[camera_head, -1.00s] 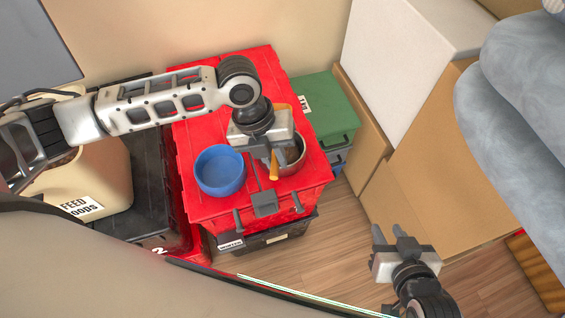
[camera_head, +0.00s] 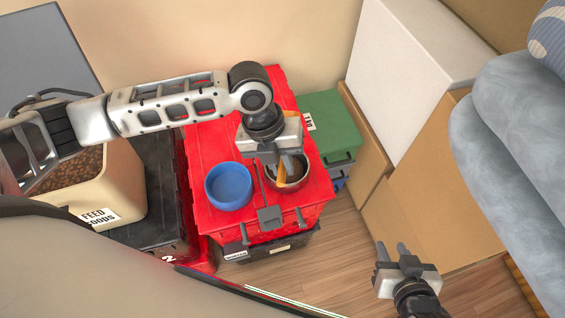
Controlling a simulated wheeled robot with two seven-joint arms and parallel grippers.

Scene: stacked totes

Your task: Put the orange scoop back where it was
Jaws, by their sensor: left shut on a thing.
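My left gripper (camera_head: 287,160) is shut on the orange scoop (camera_head: 283,176), just above a steel bowl (camera_head: 303,183) on the red tote lid. Orange parts of the scoop show below and behind the gripper; the rest is hidden by it. I cannot tell whether the scoop touches the bowl. My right gripper (camera_head: 391,248) is open and empty over the floor at the lower right.
A blue bowl (camera_head: 228,187) stands left of the steel bowl on the red tote (camera_head: 215,150). A green tote (camera_head: 332,125) and cardboard boxes (camera_head: 425,195) are at the right. Wooden floor (camera_head: 345,250) is free in front.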

